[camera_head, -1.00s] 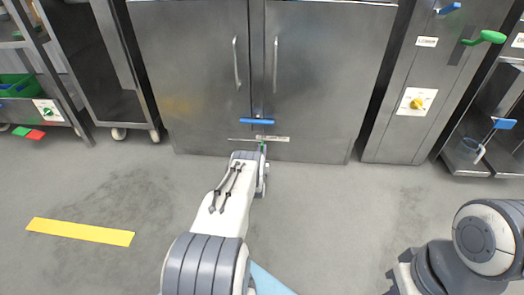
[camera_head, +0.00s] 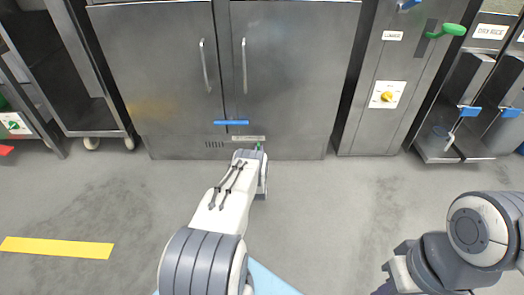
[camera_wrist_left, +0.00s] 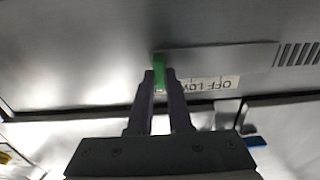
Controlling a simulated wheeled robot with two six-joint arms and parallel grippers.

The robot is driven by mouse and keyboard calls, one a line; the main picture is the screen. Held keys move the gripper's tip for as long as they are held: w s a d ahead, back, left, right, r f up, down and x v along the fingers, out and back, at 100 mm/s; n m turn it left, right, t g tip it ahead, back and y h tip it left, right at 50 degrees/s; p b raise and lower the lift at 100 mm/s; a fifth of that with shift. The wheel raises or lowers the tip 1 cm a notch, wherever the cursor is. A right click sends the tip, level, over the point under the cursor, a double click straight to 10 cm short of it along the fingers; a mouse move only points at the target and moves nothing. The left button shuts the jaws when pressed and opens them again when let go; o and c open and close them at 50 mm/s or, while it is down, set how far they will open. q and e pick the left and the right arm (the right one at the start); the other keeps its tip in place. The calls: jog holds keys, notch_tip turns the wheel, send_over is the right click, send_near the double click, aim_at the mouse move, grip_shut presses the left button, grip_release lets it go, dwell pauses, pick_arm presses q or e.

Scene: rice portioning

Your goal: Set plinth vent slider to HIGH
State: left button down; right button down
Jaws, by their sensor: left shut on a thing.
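The green tab of the plinth vent slider (camera_wrist_left: 159,72) sits between the fingers of my left gripper (camera_wrist_left: 160,88), which is shut on it. The slider's metal plate (camera_wrist_left: 220,58) runs right from the tab in the left wrist view, with bare vent slots (camera_wrist_left: 299,54) beyond it. The upside-down label (camera_wrist_left: 212,84) reads OFF and LOW; its other end is hidden behind a finger. In the head view my left gripper (camera_head: 260,151) is at the right end of the label (camera_head: 248,138), low on the cabinet. The slots (camera_head: 214,144) show to the left. My right gripper is out of view.
The two-door steel cabinet (camera_head: 290,70) has a blue handle (camera_head: 231,122) just above the label. A panel with a yellow knob (camera_head: 387,97) stands to the right. A yellow floor strip (camera_head: 57,247) lies at left. The grey floor before the cabinet is clear.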

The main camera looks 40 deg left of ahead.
pick_arm(q)
jog(key=shift+w+d+f, duration=0.1)
jog(key=shift+w+d, duration=0.1)
jog(key=shift+d, duration=0.1)
jog(key=c, duration=0.8)
grip_release()
jog(key=shift+w+d, duration=0.1)
jog(key=shift+c, duration=0.2)
jog(key=shift+a, duration=0.2)
jog(key=p+v, duration=0.6)
jog(key=v, duration=0.4)
jog(key=shift+s+d+p, duration=0.15)
jog(key=shift+s+p, duration=0.15)
